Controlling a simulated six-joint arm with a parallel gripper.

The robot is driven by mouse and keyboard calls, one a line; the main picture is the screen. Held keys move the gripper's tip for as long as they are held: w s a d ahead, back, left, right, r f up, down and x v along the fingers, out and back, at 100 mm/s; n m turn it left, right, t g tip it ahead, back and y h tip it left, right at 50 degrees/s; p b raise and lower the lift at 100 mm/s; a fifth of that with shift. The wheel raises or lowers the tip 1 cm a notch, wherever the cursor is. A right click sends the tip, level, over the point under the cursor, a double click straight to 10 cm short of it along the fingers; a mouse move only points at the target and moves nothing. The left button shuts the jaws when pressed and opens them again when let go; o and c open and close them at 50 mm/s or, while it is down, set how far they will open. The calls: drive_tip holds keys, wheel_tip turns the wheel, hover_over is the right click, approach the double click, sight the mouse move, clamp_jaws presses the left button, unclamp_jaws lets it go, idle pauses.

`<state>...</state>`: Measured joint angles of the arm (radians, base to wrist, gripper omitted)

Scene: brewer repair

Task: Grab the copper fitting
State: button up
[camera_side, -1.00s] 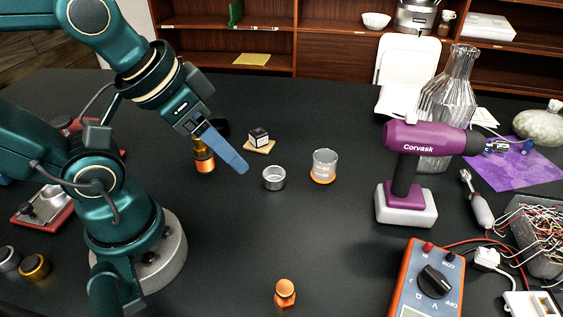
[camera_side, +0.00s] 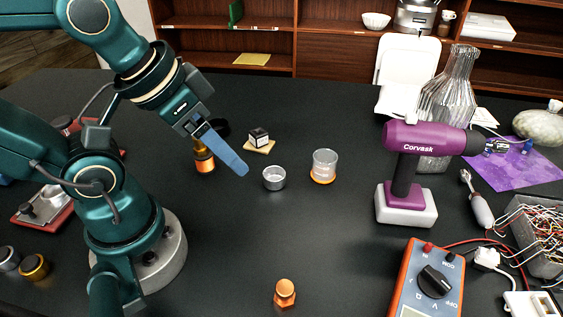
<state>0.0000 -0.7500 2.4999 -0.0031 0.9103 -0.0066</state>
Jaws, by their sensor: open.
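A small copper-orange fitting (camera_side: 285,293) stands upright on the black table at the front, near the bottom middle of the side view. My gripper (camera_side: 230,158) has blue fingers that point down and to the right, and it hangs above the table well behind and to the left of the fitting. It is open and touches nothing that I can see. An orange-gold cylinder (camera_side: 205,163) stands just behind and left of the fingers, partly hidden by them.
A small metal cup (camera_side: 274,178) and a clear beaker (camera_side: 323,165) stand right of my gripper. A purple drill (camera_side: 408,170) and an orange multimeter (camera_side: 432,283) are to the right. The table between the cup and the fitting is clear.

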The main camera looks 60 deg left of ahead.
drive_tip(key=w+d+f+n+g+h, duration=0.25)
drive_tip(key=d+n+g+h, duration=0.3)
drive_tip(key=d+g, duration=0.3)
drive_tip(key=n+g+h, duration=0.2)
drive_tip(key=g+h, duration=0.2)
approach(285, 280)
drive_tip(key=d+r, duration=0.2)
drive_tip(key=f, duration=0.1)
drive_tip(key=f+n+h, duration=0.1)
drive_tip(key=f, duration=0.1)
drive_tip(key=s+f+n+g, duration=0.1)
drive_tip(key=f, duration=0.1)
drive_tip(key=shift+s+d+f+h, duration=0.25)
drive_tip(key=shift+s+f, duration=0.05)
drive_tip(key=shift+s, duration=0.1)
drive_tip(key=shift+x, duration=2.2)
clamp_jaws()
